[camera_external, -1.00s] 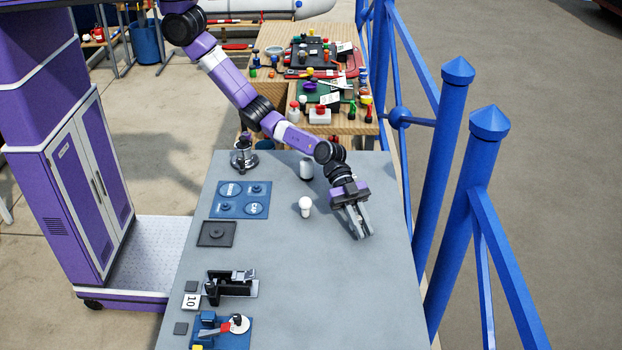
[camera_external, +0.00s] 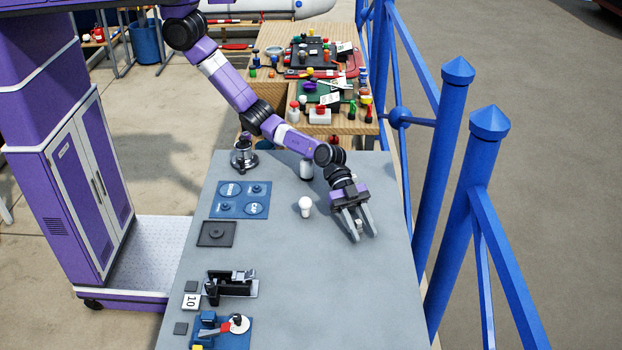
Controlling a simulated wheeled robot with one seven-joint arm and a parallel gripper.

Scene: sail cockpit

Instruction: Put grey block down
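My gripper (camera_external: 364,235) is low over the right part of the grey table, pointing down toward the front. Its two fingers stand apart, and it looks open. A small grey block (camera_external: 360,224) shows between the fingers, partly hidden by them. It seems to rest on the table, but whether a finger still touches it is too small to tell.
A white bulb-shaped piece (camera_external: 305,206) and a white cylinder (camera_external: 306,169) stand left of my gripper. A blue plate (camera_external: 240,200), a dark square pad (camera_external: 216,234) and a black fixture (camera_external: 231,285) line the left side. The table's front right (camera_external: 340,300) is clear.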

